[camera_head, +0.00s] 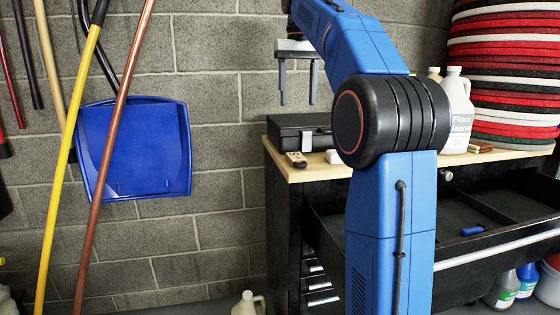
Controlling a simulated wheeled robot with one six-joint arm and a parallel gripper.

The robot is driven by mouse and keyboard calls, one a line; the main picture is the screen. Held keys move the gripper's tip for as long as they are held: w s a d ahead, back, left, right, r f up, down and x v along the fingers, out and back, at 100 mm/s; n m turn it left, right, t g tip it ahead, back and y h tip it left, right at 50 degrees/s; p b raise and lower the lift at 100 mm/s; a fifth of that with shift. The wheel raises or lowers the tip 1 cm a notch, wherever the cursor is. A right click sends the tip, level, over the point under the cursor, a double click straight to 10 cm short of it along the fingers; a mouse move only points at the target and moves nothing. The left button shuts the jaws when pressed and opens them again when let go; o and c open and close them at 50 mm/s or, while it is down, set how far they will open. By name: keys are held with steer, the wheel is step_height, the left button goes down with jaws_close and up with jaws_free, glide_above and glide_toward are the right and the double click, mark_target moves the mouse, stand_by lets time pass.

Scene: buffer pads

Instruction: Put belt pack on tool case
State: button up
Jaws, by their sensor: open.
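The black tool case (284,131) lies closed on the wooden worktop at the back left of the workbench. A small beige device with dark marks (297,159) lies on the worktop in front of the case; it may be the belt pack, but it is too small to be sure. A small white item (333,156) is beside it, partly hidden by my arm. My gripper (297,103) hangs above the case, fingers pointing down, open and empty. My arm hides the right part of the case.
The worktop (345,173) has an open drawer (480,215) below it, holding a blue item. White jugs (457,110) and stacked red, black and white pads (505,75) stand at right. A blue dustpan (140,150) and long poles are against the left wall.

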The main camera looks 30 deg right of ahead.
mark_target(296, 156)
step_height(296, 156, down, 17)
steer(key=shift+a+f, duration=0.1)
steer(key=shift+a, duration=0.05)
stand_by(0.8)
steer(key=c, duration=1.2)
